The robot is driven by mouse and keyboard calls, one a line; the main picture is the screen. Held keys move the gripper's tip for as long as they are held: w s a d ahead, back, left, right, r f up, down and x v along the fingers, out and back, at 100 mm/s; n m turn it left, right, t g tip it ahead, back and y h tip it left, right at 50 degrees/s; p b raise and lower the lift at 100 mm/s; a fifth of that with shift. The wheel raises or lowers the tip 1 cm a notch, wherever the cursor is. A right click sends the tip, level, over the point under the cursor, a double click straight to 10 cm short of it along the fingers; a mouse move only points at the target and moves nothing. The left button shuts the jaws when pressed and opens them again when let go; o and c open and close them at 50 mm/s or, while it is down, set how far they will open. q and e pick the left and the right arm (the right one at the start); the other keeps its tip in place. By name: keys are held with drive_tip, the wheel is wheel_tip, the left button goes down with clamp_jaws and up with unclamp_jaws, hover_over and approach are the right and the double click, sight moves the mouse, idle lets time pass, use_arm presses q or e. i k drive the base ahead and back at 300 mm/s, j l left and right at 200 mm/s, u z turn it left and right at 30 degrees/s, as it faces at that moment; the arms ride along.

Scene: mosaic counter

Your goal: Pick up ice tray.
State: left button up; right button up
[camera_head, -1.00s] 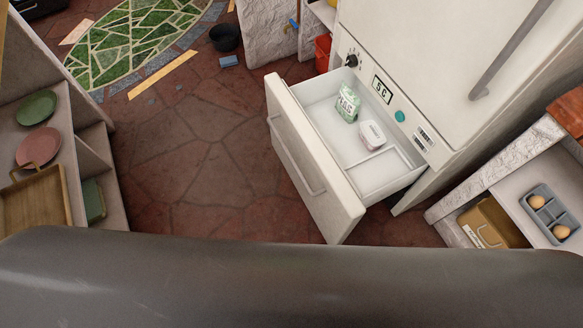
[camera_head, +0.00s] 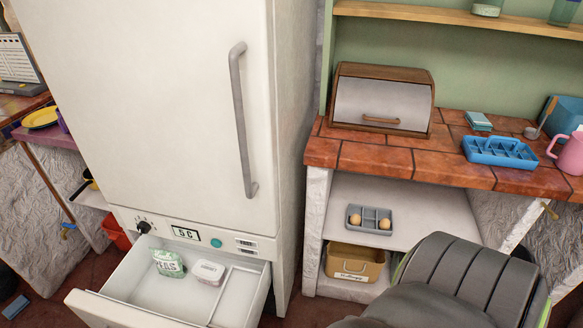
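A blue ice tray (camera_head: 499,152) with several compartments lies on the tiled counter (camera_head: 400,160), near its front edge and to the right of the bread box. Its compartments look empty. Neither of my grippers shows in the view. A dark grey ribbed part, which looks like my own arm or body, fills the lower right corner, below and in front of the counter.
A fridge drawer (camera_head: 185,312) stands open at the lower left with two packages inside. A bread box (camera_head: 383,97), pink mug (camera_head: 571,153) and small blue stack (camera_head: 478,121) are on the counter. A grey egg tray (camera_head: 371,227) sits on the shelf below.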

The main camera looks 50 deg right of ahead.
sight(496, 151)
drive_tip(key=z, duration=2.8)
